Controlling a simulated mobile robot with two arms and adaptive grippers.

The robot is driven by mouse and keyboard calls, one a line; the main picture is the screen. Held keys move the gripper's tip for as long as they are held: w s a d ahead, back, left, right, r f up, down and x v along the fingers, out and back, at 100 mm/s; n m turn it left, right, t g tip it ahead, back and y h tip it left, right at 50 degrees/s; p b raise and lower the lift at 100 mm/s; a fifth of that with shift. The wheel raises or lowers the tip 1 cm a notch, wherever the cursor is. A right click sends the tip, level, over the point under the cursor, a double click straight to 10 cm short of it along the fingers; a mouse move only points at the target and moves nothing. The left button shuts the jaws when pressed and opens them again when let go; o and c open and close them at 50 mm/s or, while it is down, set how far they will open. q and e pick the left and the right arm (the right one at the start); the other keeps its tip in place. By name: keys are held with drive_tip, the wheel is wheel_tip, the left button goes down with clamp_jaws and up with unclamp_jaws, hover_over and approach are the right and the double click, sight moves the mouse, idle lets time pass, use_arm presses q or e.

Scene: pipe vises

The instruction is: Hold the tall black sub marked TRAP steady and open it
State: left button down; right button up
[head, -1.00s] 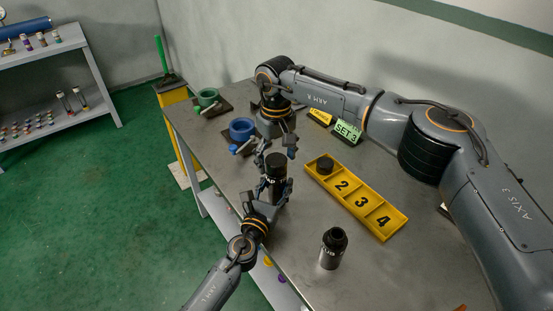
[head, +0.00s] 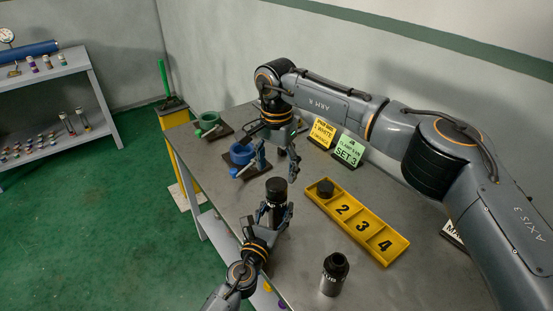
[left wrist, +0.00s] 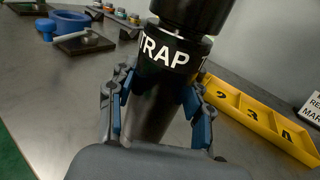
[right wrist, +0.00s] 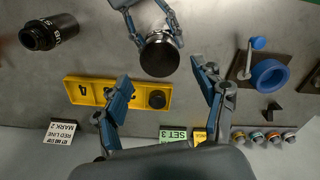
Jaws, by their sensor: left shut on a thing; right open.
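The tall black sub marked TRAP (head: 276,191) stands upright near the table's front edge. Its white TRAP lettering shows in the left wrist view (left wrist: 164,50), with a wider black top part above it. My left gripper (head: 273,213) is shut on its body below the lettering. In the right wrist view its round black top (right wrist: 160,56) looks closed and smooth. My right gripper (head: 279,172) is open and empty above the sub, apart from it. Its spread fingers (right wrist: 165,92) show in the right wrist view, with the sub's top beyond them.
A yellow numbered tray (head: 386,243) holds a black round piece (head: 325,189) in its first slot. Another black sub (head: 333,275) stands at the front right. Blue (head: 242,154) and green (head: 209,120) vises sit at the far left. Signs (head: 348,151) stand behind.

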sight(276, 184)
drive_tip(key=m, duration=0.6)
drive_tip(key=shift+r+m, duration=0.35)
drive_tip(key=shift+m, duration=0.05)
drive_tip(key=m, duration=0.6)
drive_tip(key=shift+r, duration=0.25)
drive_tip(key=m, duration=0.7)
drive_tip(key=shift+r, duration=0.3)
drive_tip(key=m, duration=0.6)
drive_tip(key=shift+r+m, duration=0.25)
drive_tip(key=shift+m, duration=0.05)
drive_tip(key=shift+f+m, duration=0.3)
drive_tip(key=shift+f, duration=0.2)
wheel_tip(276, 184, down, 7)
